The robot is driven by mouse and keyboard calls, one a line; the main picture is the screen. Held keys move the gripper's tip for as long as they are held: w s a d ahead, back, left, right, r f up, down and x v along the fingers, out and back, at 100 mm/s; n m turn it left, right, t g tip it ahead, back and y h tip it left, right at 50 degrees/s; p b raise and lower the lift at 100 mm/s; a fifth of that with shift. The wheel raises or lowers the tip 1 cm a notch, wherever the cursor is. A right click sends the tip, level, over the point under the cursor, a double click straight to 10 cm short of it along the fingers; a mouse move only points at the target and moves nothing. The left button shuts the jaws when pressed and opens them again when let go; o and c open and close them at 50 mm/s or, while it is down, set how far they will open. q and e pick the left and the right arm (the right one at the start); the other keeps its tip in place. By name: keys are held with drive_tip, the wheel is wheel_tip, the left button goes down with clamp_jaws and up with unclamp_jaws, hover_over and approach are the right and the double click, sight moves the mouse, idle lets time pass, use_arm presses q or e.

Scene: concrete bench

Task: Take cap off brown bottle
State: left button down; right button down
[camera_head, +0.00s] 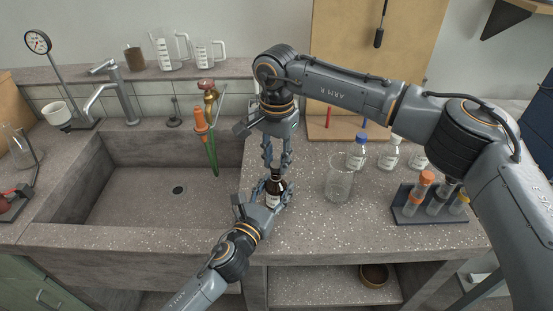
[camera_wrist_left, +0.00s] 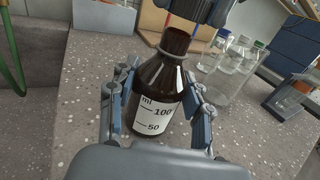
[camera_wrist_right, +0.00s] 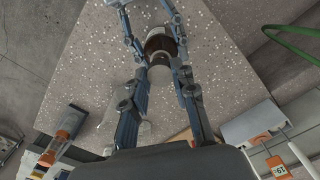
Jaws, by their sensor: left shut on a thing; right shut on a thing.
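The brown bottle (camera_head: 276,189) stands upright on the bench, right of the sink. In the left wrist view the bottle (camera_wrist_left: 158,92) shows a white label marked 100 and 50. My left gripper (camera_head: 265,196) is shut around its body, one finger on each side (camera_wrist_left: 155,115). My right gripper (camera_head: 276,166) points down from above and is shut on the dark cap (camera_wrist_left: 190,9). The cap sits just above the bottle's neck and appears apart from it. In the right wrist view my right fingers (camera_wrist_right: 160,62) hide part of the bottle below.
A clear beaker (camera_head: 340,180) and several capped bottles (camera_head: 357,152) stand right of the bottle. A dark tube rack (camera_head: 430,203) is farther right. The sink (camera_head: 150,190) lies to the left. The bench's front strip is clear.

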sight(276, 164)
drive_tip(key=shift+r, duration=2)
use_arm(q)
drive_tip(key=c, duration=0.5)
unclamp_jaws()
drive_tip(key=shift+s, duration=0.1)
drive_tip(key=v, duration=1.2)
